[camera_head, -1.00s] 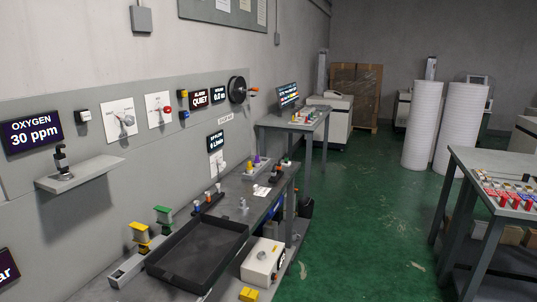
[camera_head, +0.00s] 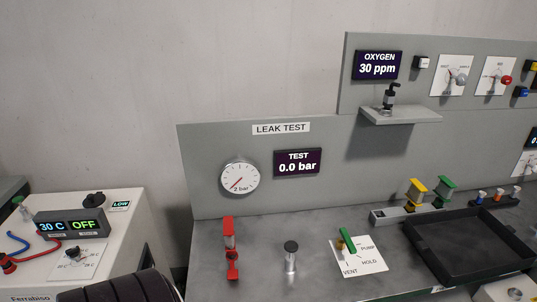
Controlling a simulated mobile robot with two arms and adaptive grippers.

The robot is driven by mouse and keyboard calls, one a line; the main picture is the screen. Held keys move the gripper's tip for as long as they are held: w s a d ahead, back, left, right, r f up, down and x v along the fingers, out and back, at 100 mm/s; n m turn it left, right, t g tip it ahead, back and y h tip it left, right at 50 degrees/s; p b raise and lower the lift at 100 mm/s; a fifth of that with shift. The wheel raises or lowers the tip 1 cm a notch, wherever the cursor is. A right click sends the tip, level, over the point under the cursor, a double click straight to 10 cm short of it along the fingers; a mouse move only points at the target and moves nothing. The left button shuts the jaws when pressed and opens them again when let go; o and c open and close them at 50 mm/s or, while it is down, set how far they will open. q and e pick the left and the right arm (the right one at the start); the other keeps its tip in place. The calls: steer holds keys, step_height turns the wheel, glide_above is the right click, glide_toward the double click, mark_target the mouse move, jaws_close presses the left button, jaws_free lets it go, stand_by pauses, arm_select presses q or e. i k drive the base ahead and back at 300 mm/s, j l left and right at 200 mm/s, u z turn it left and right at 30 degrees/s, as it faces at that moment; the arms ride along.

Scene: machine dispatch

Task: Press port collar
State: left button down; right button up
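The LEAK TEST panel (camera_head: 230,150) stands against the wall over a grey bench. On the bench a short metal post with a black top (camera_head: 291,256) stands upright; I cannot tell whether it is the port collar. A red fixture (camera_head: 231,246) stands left of it. To its right a green-handled valve (camera_head: 348,241) sits on a white plate marked PUMP, HOLD and VENT. The test display (camera_head: 297,163) reads 0.0 bar, and the round gauge (camera_head: 240,177) has a red needle at lower left. Neither gripper is in view.
A black tray (camera_head: 470,246) lies on the right of the bench, with yellow and green clamp-like pieces (camera_head: 430,192) behind it. A white unit reading 30 C and OFF (camera_head: 80,250) stands at left. A small shelf (camera_head: 400,116) holds a black-topped fitting. A dark ribbed shape (camera_head: 115,288) fills the bottom left.

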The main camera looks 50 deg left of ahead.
mark_target(233, 274)
steer(key=u, duration=1.4)
